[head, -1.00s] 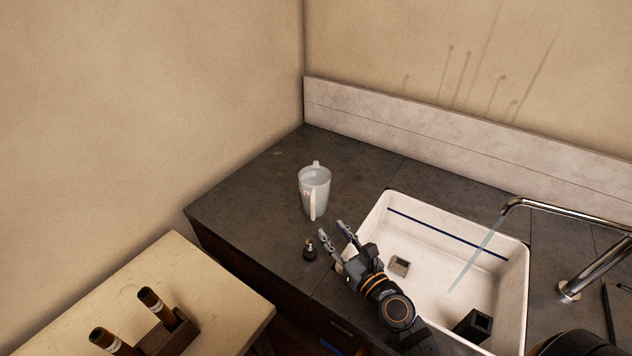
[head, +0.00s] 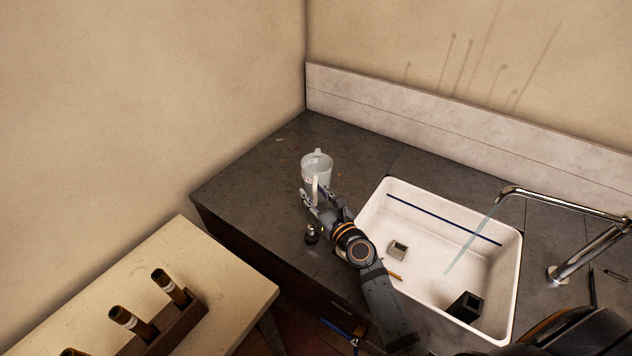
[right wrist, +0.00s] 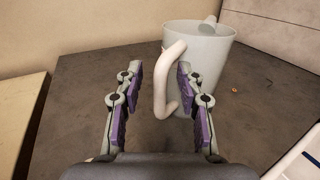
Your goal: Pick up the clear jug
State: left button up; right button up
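The clear jug (head: 318,170) stands upright on the dark counter near the corner, its handle facing my right gripper. In the right wrist view the jug (right wrist: 208,62) is just beyond the fingers, and its pale handle (right wrist: 164,80) reaches back between the two fingertips. My right gripper (head: 318,197) is at the jug's near side, open. In the right wrist view its purple-padded fingers (right wrist: 156,78) are apart on either side of the handle, the right finger closer to it. My left gripper is not in view.
A small dark bottle (head: 312,234) stands on the counter close to my right gripper. A white sink (head: 374,212) with a running tap (head: 570,204) is to the right, with small blocks inside. A pale table (head: 226,268) with a wooden rack of brown tubes (head: 190,318) is at lower left.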

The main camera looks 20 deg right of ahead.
jog(key=shift+w+f, duration=0.1)
jog(key=shift+w, duration=0.05)
jog(key=shift+c, duration=0.4)
grip_shut()
